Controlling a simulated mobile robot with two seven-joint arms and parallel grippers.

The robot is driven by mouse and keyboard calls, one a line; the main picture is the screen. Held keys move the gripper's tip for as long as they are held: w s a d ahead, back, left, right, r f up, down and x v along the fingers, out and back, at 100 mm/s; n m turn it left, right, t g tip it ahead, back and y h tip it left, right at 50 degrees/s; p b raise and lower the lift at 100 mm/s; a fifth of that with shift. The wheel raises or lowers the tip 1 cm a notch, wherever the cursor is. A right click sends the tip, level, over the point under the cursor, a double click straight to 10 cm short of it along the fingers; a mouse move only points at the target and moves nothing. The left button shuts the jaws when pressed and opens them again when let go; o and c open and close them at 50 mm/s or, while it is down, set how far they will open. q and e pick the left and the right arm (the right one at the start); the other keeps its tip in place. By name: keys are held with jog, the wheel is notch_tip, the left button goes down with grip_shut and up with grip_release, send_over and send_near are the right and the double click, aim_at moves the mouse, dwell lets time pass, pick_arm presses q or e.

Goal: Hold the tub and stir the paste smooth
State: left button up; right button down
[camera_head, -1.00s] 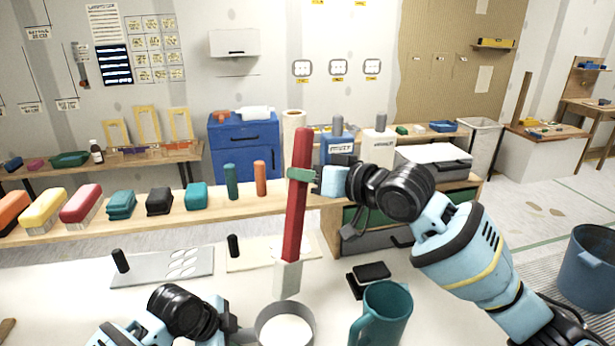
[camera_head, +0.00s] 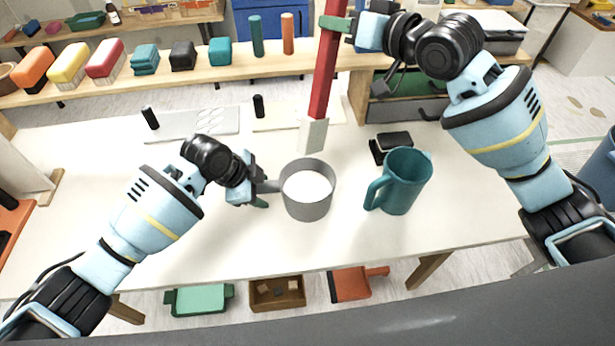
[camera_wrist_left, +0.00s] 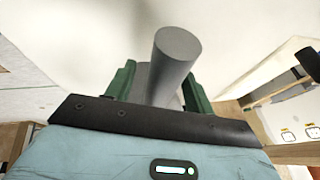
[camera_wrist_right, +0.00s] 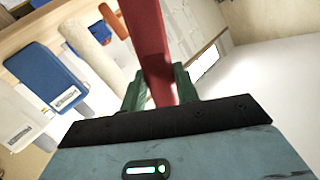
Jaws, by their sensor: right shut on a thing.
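The grey tub (camera_head: 308,206) stands upright on the white table and holds white paste (camera_head: 307,186). Its grey handle (camera_wrist_left: 175,55) points left, between the green fingers of my left gripper (camera_head: 262,190). Those fingers look apart, with a gap beside the handle in the left wrist view. My right gripper (camera_head: 335,23) is shut on the long red shaft (camera_head: 325,75) of a stirring paddle, also seen in the right wrist view (camera_wrist_right: 153,45). The paddle's pale block end (camera_head: 314,134) hangs behind the tub, outside it and above its rim level in the picture.
A teal jug (camera_head: 408,182) stands right of the tub, its handle towards it. Black blocks (camera_head: 392,144) lie behind the jug. The table's left front is clear.

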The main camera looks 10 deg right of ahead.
pick_arm(q)
jog(key=shift+r, duration=0.2)
pick_arm(e)
jog(key=shift+r, duration=0.1)
pick_arm(q)
jog(key=shift+a+r, duration=0.15)
jog(key=shift+r, duration=0.15)
jog(key=v, duration=1.1)
jog(key=shift+s+f, duration=0.1)
jog(key=shift+s, duration=0.15)
pick_arm(e)
jog(key=shift+s, duration=0.15)
